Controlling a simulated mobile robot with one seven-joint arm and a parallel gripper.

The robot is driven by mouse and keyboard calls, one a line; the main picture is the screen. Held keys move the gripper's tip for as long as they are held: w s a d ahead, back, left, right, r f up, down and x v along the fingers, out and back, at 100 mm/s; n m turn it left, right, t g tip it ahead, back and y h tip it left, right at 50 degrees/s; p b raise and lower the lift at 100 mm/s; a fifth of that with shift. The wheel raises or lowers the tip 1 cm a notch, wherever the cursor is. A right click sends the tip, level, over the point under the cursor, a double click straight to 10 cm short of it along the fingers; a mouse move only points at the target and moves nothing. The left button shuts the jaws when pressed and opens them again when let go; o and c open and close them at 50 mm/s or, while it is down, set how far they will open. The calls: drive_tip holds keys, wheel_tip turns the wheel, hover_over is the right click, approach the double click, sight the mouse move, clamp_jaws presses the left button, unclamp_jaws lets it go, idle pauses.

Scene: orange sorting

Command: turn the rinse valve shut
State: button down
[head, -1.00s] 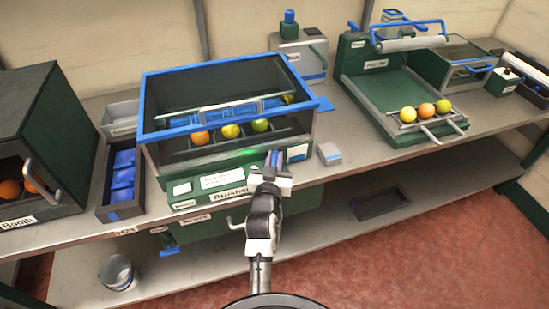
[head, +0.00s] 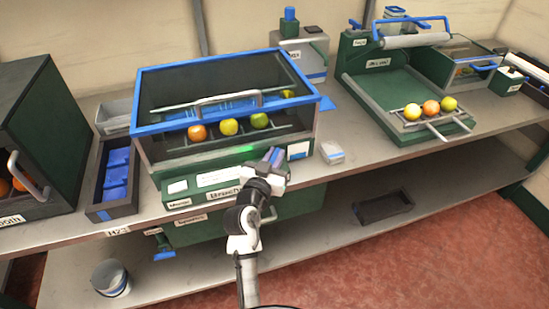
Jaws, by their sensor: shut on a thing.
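My gripper (head: 273,156) is at the right part of the sloped front panel of the brusher (head: 225,178), left of a blue-and-white plate on that panel. Its fingers are shut on a small part at the panel, which appears to be the rinse valve. The fingers hide nearly all of that part, so its angle cannot be read. A green light (head: 240,149) glows on the panel to the left of the gripper.
Several oranges and greener fruits sit behind the brusher's clear front. A small grey-white box (head: 332,153) lies on the bench (head: 375,157) just right of the gripper. A dark tray with blue pads (head: 117,180) stands left. A bucket (head: 111,278) stands on the lower shelf.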

drive_tip(key=c, duration=1.4)
unclamp_jaws()
drive_tip(key=shift+a+r+p, duration=0.15)
drive_tip(key=shift+p, duration=0.15)
drive_tip(key=shift+r+y+p, duration=0.1)
drive_tip(key=shift+y+p, duration=0.2)
drive_tip(key=shift+p, duration=0.05)
drive_tip(key=shift+r+n+t+y+p, duration=0.1)
drive_tip(key=shift+n+t+y+p, duration=0.2)
drive_tip(key=shift+n+y+p, duration=0.65)
drive_tip(key=shift+a+f+n+y+p, duration=0.1)
drive_tip(key=shift+f+n+y+p, duration=0.2)
drive_tip(key=shift+n+y+p, duration=0.5)
drive_tip(key=shift+f+n+y, duration=0.2)
drive_tip(key=shift+n+y, duration=0.05)
drive_tip(key=shift+y, duration=0.8)
